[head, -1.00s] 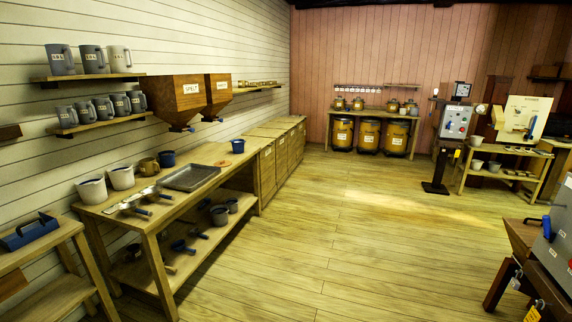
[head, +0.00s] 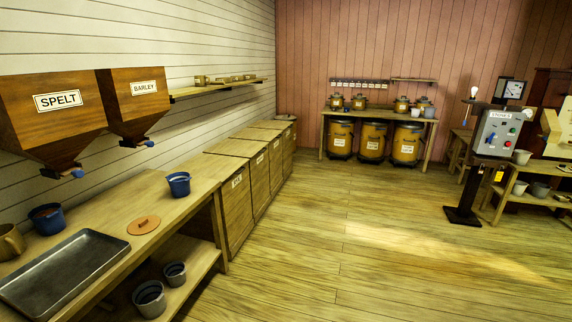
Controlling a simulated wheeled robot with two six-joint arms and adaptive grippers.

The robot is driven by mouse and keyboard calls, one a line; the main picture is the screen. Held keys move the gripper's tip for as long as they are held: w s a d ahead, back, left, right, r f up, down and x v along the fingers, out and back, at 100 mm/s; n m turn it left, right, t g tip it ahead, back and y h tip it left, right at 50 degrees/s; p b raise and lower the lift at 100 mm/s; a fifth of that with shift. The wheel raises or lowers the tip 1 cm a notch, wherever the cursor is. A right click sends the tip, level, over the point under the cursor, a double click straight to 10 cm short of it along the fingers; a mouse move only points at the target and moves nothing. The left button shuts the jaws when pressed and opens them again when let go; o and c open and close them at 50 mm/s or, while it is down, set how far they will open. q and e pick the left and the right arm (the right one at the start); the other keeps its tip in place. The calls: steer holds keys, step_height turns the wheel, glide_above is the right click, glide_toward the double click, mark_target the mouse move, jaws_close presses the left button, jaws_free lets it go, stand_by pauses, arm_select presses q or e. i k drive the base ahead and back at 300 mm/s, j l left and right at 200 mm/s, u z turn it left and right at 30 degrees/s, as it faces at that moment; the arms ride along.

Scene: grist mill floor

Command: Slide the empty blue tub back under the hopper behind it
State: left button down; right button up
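Two blue tubs stand on the long workbench (head: 152,196). One blue tub (head: 179,185) is near the bench's far end, in front of and to the right of the barley hopper (head: 140,96). The other blue tub (head: 47,219) stands near the wall, below the spelt hopper (head: 56,112) and between it and the metal tray. The far tub's inside looks pale or empty; the nearer one seems to hold something dark, though I cannot tell for sure. Both hoppers are wooden with blue-tipped spouts. Neither of my grippers is in view.
A metal tray (head: 67,268) and a round brown lid (head: 143,225) lie on the bench. Grey pots (head: 149,298) stand on its lower shelf. Wooden bins (head: 236,192) continue beyond the bench. The floor to the right (head: 330,240) is open.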

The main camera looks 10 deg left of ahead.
mark_target(179, 182)
steer(key=i, duration=0.6)
steer(key=i+u, duration=0.15)
steer(key=i, duration=0.5)
steer(key=i+l, duration=0.15)
steer(key=i, duration=0.45)
steer(key=i+l+u, duration=0.15)
steer(key=i, duration=0.45)
steer(key=i+l+u, duration=0.15)
steer(key=i+u, duration=0.3)
steer(key=i+l+u, duration=0.25)
steer(key=u, duration=0.2)
steer(key=i+l+u, duration=0.6)
steer(key=l+u, duration=0.25)
steer(key=i+l+u, duration=0.15)
steer(key=l, duration=0.3)
